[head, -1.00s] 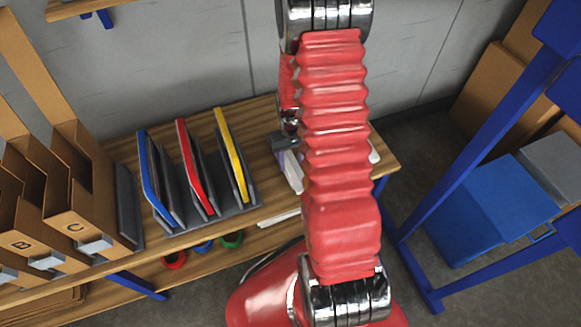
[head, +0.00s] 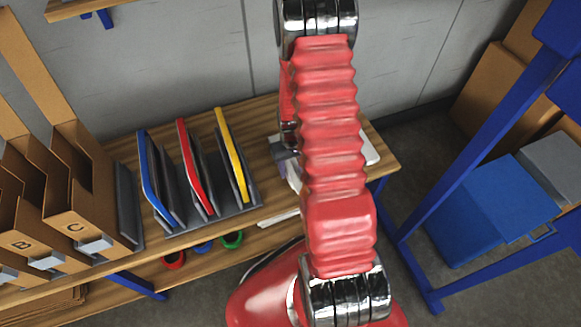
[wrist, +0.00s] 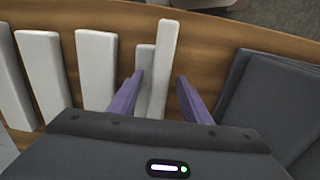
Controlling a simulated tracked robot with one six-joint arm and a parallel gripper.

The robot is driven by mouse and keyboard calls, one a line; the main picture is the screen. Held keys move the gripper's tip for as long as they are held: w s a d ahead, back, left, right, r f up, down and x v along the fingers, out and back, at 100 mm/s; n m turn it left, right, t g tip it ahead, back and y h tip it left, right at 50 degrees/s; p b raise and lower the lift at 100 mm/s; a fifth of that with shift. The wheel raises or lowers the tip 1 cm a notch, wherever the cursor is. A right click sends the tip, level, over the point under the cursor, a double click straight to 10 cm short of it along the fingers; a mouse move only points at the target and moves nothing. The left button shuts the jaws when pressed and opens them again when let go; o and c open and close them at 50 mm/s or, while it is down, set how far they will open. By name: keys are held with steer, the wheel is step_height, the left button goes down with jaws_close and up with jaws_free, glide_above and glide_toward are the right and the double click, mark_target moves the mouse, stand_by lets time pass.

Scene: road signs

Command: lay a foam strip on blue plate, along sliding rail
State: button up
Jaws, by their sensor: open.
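White foam strips (wrist: 96,70) lie side by side on the wooden table in the wrist view. My gripper (wrist: 160,98) is open, its two purple fingers spread. A long, narrow white strip (wrist: 163,65) shows between the fingers. A shorter strip (wrist: 145,62) is beside it, partly hidden by the left finger. I cannot tell whether the fingers touch either. In the head view, the blue plate (head: 153,180) stands tilted in a grey rack, left of my arm. My red arm mostly hides the gripper and strips there. I cannot make out the sliding rail.
Red (head: 193,168) and yellow (head: 231,155) plates stand in the same rack. Cardboard bins (head: 70,205) are at the left. Dark grey panels (wrist: 268,105) lie right of my gripper in the wrist view. A blue box (head: 490,210) is at the right.

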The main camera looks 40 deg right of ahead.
mark_target(292, 171)
steer(key=shift+c, duration=0.6)
jaws_close()
step_height(292, 171, up, 10)
stand_by(0.8)
stand_by(0.5)
